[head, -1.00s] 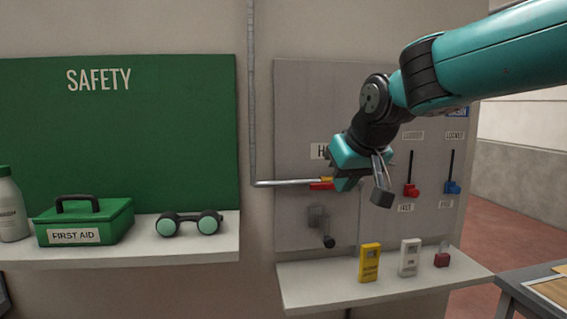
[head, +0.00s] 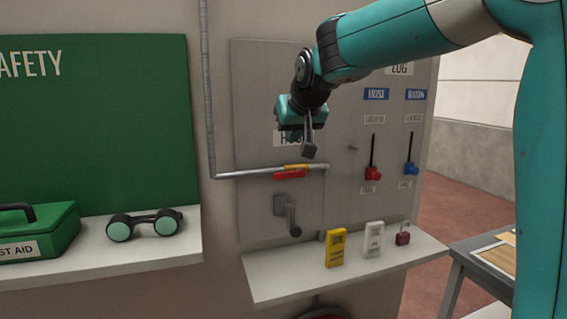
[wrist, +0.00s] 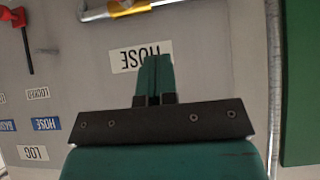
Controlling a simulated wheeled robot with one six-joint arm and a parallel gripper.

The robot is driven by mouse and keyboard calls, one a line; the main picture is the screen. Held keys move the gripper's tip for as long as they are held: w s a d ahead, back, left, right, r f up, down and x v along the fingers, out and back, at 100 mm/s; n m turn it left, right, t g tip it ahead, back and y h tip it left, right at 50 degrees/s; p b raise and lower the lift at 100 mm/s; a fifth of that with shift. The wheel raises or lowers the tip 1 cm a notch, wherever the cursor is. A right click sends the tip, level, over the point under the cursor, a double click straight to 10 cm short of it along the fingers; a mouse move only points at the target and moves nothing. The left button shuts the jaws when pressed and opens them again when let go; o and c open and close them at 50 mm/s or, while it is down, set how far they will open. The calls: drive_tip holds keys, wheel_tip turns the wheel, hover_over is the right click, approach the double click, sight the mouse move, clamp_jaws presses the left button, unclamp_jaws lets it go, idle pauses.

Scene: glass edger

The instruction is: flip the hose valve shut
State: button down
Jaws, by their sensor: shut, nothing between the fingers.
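The hose valve has a yellow body (head: 297,167) on a grey pipe (head: 240,174). Its red handle (head: 289,175) lies along the pipe, roughly parallel to it. My gripper (head: 309,151) is above the valve, in front of the panel near the HOSE label, apart from the handle. In the wrist view, which is upside down, the valve's yellow body (wrist: 128,8) shows at the top edge, cut off by the frame. The closed fingers (wrist: 155,75) point toward the HOSE label (wrist: 140,57) and hold nothing.
A grey crank-like handle (head: 291,215) sticks out below the valve. Red (head: 372,172) and blue (head: 411,168) levers are to the right. A shelf (head: 270,288) below carries a yellow box, a white box and a red padlock.

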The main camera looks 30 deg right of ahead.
drive_tip(key=p, duration=0.2)
hover_over(290, 175)
drive_tip(key=a, duration=0.2)
wheel_tip(290, 175, down, 5)
drive_tip(key=shift+s+d+f+p, duration=0.15)
drive_tip(key=shift+f+p, duration=0.1)
drive_tip(key=shift+f, duration=0.75)
drive_tip(key=shift+s+d+f+p, duration=0.1)
drive_tip(key=shift+s+f+p, duration=0.1)
drive_tip(key=shift+f, duration=0.75)
